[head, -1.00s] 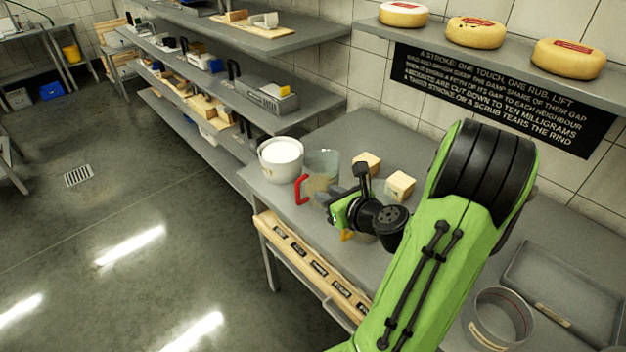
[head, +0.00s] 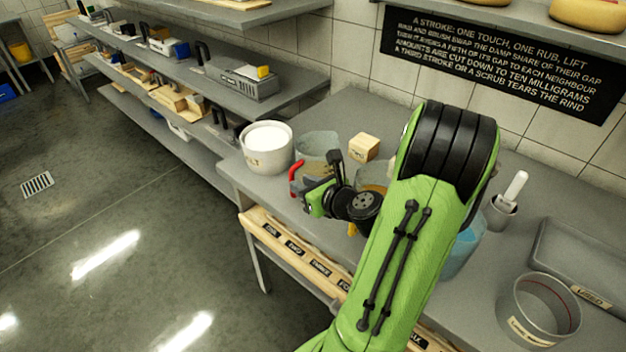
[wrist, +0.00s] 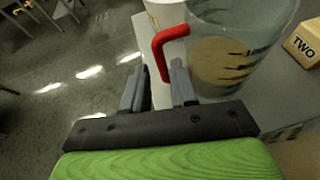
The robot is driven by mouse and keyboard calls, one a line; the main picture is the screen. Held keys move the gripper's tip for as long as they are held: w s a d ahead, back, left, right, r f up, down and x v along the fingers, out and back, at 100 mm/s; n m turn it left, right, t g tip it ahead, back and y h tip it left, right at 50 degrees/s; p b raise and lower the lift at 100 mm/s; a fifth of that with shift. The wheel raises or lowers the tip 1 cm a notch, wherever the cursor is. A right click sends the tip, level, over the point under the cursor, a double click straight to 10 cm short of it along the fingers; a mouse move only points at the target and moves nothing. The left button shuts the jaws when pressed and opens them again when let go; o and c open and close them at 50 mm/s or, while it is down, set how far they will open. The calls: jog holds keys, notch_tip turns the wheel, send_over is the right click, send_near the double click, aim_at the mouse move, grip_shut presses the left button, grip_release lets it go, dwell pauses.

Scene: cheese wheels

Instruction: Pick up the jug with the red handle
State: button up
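The clear jug (head: 318,147) with the red handle (head: 294,177) stands on the grey bench, right of a white tub. In the wrist view the jug (wrist: 235,55) fills the upper right and has brownish contents or markings. Its red handle (wrist: 158,48) sticks out to the left, just ahead of my fingers. My gripper (wrist: 157,80) is open, with the handle's lower end in line with the gap between the fingertips. I cannot tell whether they touch. In the head view my gripper (head: 312,196) is at the jug's near side and hides its lower part.
A white tub (head: 265,150) stands close left of the jug. A wooden block (head: 363,147) is to the right; it reads TWO in the wrist view (wrist: 304,44). An amber vessel (head: 373,172) is partly behind my wrist. A labelled wooden rail (head: 295,248) runs along the bench front.

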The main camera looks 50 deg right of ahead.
jog(key=x, duration=0.5)
jog(key=b+x, duration=0.1)
jog(key=x, duration=0.2)
jog(key=shift+s+f, duration=0.15)
jog(key=shift+f, duration=0.1)
jog(key=shift+s, duration=0.1)
grip_shut()
dwell(0.9)
